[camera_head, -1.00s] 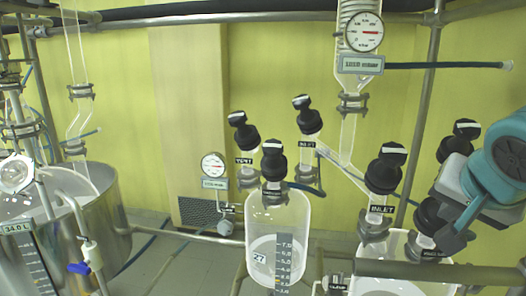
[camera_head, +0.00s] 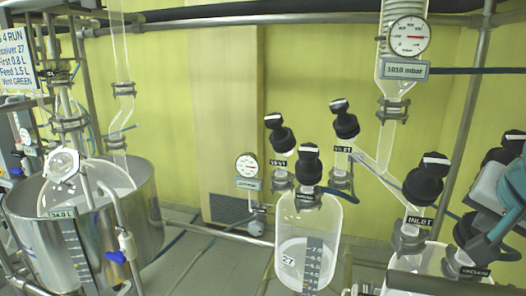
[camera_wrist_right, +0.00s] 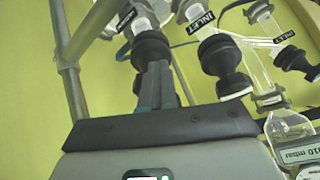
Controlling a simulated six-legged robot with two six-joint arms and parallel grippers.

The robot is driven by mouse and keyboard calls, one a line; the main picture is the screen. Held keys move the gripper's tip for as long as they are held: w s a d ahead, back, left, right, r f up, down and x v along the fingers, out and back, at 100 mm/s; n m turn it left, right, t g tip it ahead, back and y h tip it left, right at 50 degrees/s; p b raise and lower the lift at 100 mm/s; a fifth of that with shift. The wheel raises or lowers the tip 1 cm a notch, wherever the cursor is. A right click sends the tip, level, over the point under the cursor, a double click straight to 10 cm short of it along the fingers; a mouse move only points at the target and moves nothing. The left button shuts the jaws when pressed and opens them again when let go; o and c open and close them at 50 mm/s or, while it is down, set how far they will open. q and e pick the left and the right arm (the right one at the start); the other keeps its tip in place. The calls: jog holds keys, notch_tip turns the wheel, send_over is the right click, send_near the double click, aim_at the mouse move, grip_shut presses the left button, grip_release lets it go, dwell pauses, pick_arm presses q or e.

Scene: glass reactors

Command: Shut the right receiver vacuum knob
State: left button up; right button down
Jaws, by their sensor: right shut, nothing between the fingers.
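The right receiver (camera_head: 430,262) is a clear glass vessel at the lower right of the head view. Its black vacuum knob (camera_head: 466,232) stands above the label reading VACUUM (camera_head: 476,271). My right gripper (camera_head: 482,250), teal and grey, comes in from the right edge and overlaps the knob's right side. In the right wrist view my gripper's fingers (camera_wrist_right: 157,72) are together, with nothing between them. Their tips lie against or just in front of a black knob (camera_wrist_right: 150,46); I cannot tell whether they touch. My left gripper is not in view.
The inlet knob (camera_head: 424,182), with a white bar on top, stands left of the vacuum knob. Another black knob (camera_head: 497,156) is behind my gripper. The middle receiver (camera_head: 305,240) has several knobs. A gauge (camera_head: 409,37) hangs above. A steel vessel (camera_head: 140,215) stands left.

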jog(key=shift+s+a+f, duration=0.1)
jog(key=shift+a+f, duration=0.05)
jog(key=p+v, duration=0.3)
jog(key=v, duration=0.3)
jog(key=shift+w+d+r+p, duration=0.3)
jog(key=shift+r+p, duration=0.05)
jog(key=shift+r, duration=0.05)
jog(key=shift+d, duration=0.1)
